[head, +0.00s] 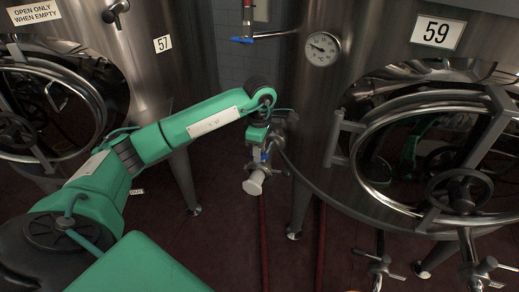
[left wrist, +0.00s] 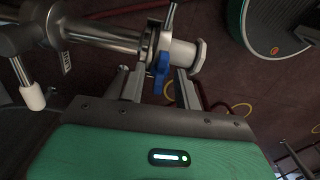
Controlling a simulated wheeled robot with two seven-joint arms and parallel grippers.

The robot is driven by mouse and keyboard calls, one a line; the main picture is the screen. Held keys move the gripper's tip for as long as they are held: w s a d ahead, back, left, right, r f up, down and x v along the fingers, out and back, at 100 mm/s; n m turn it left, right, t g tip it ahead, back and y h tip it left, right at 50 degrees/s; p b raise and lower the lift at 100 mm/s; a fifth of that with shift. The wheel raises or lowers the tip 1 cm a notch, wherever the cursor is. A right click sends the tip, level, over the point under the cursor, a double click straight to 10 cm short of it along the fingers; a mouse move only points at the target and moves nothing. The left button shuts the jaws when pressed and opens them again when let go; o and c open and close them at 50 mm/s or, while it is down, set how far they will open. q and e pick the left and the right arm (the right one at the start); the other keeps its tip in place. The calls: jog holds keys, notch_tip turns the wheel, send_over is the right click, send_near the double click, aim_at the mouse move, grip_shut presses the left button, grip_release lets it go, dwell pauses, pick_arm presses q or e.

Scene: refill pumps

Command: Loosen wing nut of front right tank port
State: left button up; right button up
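The tank port is a short steel pipe (left wrist: 100,32) with a white end cap (left wrist: 184,56) in the left wrist view. The cap also shows in the head view (head: 255,183). A clamp with a blue wing nut (left wrist: 161,62) sits at the joint beside the cap. My left gripper (left wrist: 158,80) is at the port, its two fingers apart on either side of the blue nut. I see no clear contact with the nut. In the head view my left gripper (head: 262,143) partly hides the port. My right gripper is not in view.
Tank 59 (head: 325,100) with a round hatch stands at the right, tank 57 (head: 160,80) at the left. A gauge (head: 322,48) and a blue-handled valve (head: 243,40) are above the port. Steel valves (head: 380,266) stand low at the right. Hoses lie on the dark red floor.

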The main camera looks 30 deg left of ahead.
pick_arm(q)
grip_shut()
